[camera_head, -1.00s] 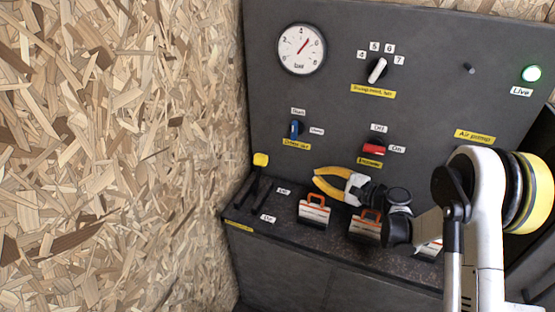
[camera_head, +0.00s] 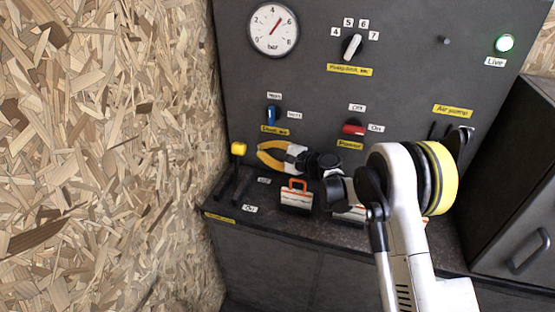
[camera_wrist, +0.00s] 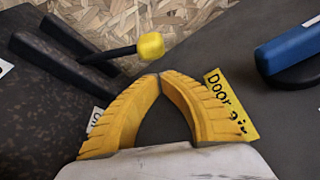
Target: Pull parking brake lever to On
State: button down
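The parking brake lever is a black lever with a yellow knob (camera_head: 238,149), standing up from a slotted black bracket at the left end of the counter. Its knob (camera_wrist: 151,46) also shows in the wrist view, just beyond my fingertips. A white "On" label (camera_head: 250,208) lies near the front of the bracket, with another white label (camera_head: 264,181) farther back. My gripper (camera_head: 259,153) has yellow curved fingers and is to the right of the knob, apart from it. In the wrist view the fingertips (camera_wrist: 160,76) meet with nothing between them.
A blue switch (camera_head: 271,115) and a red switch (camera_head: 354,129) are on the grey panel behind my gripper. An orange-handled breaker (camera_head: 296,196) stands on the counter below it. A chipboard wall (camera_head: 110,150) closes off the left side, close to the lever.

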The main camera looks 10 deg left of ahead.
aim_at(250, 147)
jog(key=b+x, duration=0.1)
jog(key=x, duration=0.4)
jog(key=shift+w+a, duration=0.1)
jog(key=shift+a, duration=0.15)
